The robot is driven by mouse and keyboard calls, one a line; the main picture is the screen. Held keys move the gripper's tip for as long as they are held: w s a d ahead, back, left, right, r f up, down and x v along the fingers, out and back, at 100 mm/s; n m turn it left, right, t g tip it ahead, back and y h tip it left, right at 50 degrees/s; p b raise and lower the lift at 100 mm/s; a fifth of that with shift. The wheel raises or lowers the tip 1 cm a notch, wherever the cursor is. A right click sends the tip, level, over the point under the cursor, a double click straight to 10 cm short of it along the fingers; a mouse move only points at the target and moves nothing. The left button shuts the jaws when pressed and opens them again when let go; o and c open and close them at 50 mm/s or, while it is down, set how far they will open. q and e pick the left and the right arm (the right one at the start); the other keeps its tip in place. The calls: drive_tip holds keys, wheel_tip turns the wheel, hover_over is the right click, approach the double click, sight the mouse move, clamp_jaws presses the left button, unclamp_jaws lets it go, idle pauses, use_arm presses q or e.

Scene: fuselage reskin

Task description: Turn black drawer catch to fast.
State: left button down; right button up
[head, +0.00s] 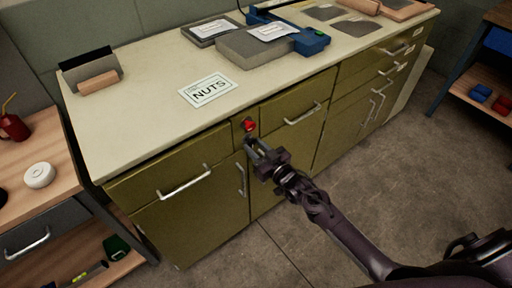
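My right gripper (256,147) is at the cabinet front, its fingers pointing at the narrow panel between two drawers. A red round knob (249,125) sits on that panel just above the fingertips. The black drawer catch cannot be made out clearly; the fingers cover the panel below the red knob. I cannot tell whether the fingers touch or hold anything. The drawer to the left (170,172) and the drawer to the right (298,108) look closed. My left gripper is not in view.
The pale worktop (150,125) holds a NUTS card (208,90), grey blocks (255,47), a blue tool (309,40) and a wooden-handled holder (98,82). A wooden shelf unit (62,178) stands at the left. Door handles stick out below.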

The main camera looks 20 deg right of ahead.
drive_tip(key=shift+c, duration=0.9)
drive_tip(key=shift+m, duration=0.3)
drive_tip(key=shift+r+m+p, duration=0.1)
drive_tip(key=shift+m+p, duration=0.5)
drive_tip(key=shift+m, duration=0.4)
drive_tip(key=m+p, duration=0.2)
drive_tip(key=m, duration=0.4)
drive_tip(key=m+p, duration=0.2)
drive_tip(key=m, duration=0.3)
drive_tip(key=shift+a+m+p, duration=0.1)
drive_tip(key=shift+m+p, duration=0.8)
drive_tip(key=shift+m, duration=1.2)
